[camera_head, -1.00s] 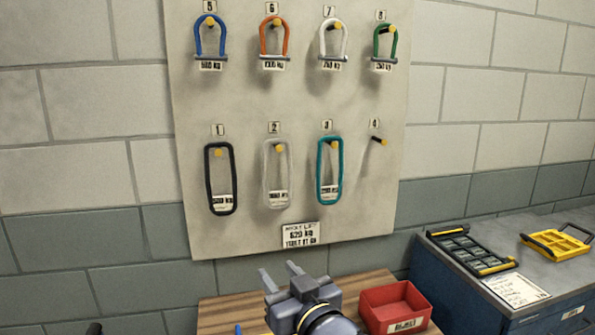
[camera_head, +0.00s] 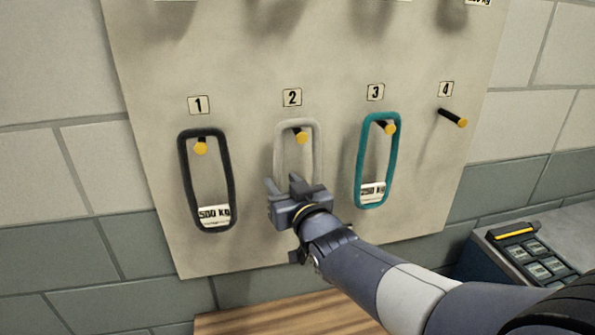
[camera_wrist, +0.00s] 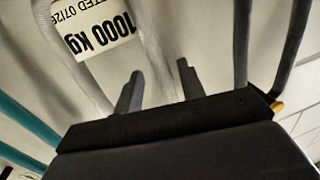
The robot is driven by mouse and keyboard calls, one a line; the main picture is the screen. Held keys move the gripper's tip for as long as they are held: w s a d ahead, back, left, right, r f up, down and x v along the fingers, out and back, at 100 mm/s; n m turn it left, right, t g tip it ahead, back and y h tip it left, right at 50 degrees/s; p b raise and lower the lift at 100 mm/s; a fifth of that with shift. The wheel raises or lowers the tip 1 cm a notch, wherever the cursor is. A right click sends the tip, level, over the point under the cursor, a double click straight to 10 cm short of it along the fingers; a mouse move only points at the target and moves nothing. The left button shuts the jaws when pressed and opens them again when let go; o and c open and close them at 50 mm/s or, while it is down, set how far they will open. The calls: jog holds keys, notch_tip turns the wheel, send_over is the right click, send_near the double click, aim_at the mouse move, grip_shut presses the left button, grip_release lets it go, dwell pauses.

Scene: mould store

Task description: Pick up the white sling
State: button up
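The white sling (camera_head: 319,150) is a pale closed loop. It hangs from the yellow-tipped peg (camera_head: 301,137) under label 2 on the board. My gripper (camera_head: 283,185) is at the lower left part of the loop and covers its lower end in the head view. In the wrist view my gripper (camera_wrist: 160,82) is open. One pale strand of the white sling (camera_wrist: 150,45) runs between its fingers, with no clear grip on it. A white tag (camera_wrist: 100,32) reading 1000 kg shows beside that strand.
A black sling (camera_head: 183,180) hangs close by on the left at label 1. A teal sling (camera_head: 360,160) hangs on the right at label 3. Peg 4 (camera_head: 453,117) is empty. A wooden top (camera_head: 270,322) lies below the board.

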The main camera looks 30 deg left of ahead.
jog(key=shift+x, duration=1.15)
jog(key=shift+s, duration=0.1)
grip_shut()
jog(key=shift+r, duration=0.1)
